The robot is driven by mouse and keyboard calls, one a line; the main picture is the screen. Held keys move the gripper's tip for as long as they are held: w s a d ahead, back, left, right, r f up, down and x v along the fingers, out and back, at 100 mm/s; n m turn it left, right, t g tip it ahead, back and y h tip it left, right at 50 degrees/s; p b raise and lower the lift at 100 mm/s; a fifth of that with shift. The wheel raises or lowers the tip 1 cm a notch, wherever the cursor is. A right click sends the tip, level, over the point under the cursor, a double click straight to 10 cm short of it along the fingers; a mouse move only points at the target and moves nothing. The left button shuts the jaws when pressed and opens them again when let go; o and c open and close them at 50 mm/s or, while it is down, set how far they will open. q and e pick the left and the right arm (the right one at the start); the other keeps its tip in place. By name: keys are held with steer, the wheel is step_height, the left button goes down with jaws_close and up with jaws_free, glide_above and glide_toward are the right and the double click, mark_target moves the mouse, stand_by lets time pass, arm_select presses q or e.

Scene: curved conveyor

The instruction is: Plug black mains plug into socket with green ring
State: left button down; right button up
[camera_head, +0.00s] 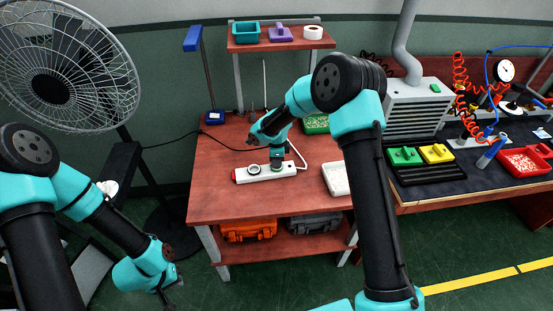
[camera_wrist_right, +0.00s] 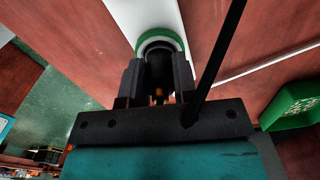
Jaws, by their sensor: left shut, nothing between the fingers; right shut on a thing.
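A white power strip (camera_head: 282,172) with a red switch at its left end lies on the red-brown table; it also shows in the right wrist view (camera_wrist_right: 150,15). My right gripper (camera_head: 276,160) is over the strip, shut on the black mains plug (camera_wrist_right: 158,68). The plug's front is at the socket with the green ring (camera_wrist_right: 174,39), which shows around its far side. I cannot tell how deep the plug sits. A round open socket (camera_head: 254,170) is left of the gripper. My left gripper (camera_head: 172,292) is shut and empty, low at the left, away from the table.
A black cable (camera_wrist_right: 218,60) runs from beside the right gripper. A white cable (camera_head: 299,154) curves from the strip. A green bin (camera_head: 317,124) and a white tray (camera_head: 336,179) stand to the right. A fan (camera_head: 65,75) stands at the left.

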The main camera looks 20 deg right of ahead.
steer(key=o, duration=1)
steer(key=shift+o, duration=0.2)
step_height(320, 180, up, 17)
steer(key=shift+r, duration=0.2)
stand_by(0.5)
